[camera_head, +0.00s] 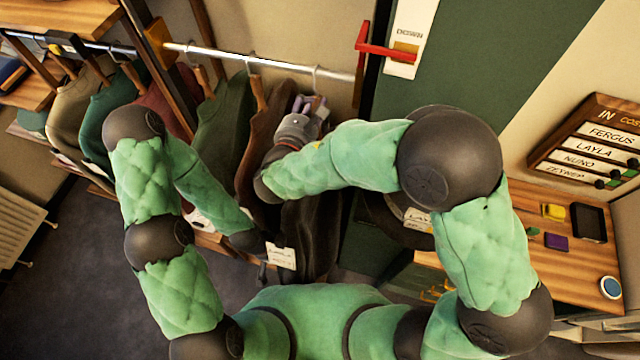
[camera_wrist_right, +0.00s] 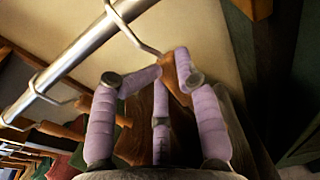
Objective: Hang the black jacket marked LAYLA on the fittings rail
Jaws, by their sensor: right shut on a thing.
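The black jacket (camera_head: 318,225) hangs from a wooden hanger (camera_wrist_right: 183,70) below my right gripper. A white tag (camera_head: 281,256) is in front of the jacket; its lettering is too small to read surely. My right gripper (camera_head: 308,104) has lilac-wrapped fingers and is shut on the hanger's neck, seen also in the right wrist view (camera_wrist_right: 160,85). The hanger's wire hook reaches the fittings rail (camera_head: 270,62); whether it rests on the rail is unclear. My left gripper (camera_head: 263,272) is low beside the tag, mostly hidden by its own arm, so its fingers cannot be made out.
Several garments hang left of the jacket, including a brown one (camera_head: 262,130) and a dark green one (camera_head: 222,125). A wooden post (camera_head: 160,60) divides the rail. A wooden counter (camera_head: 550,270) holds small items.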

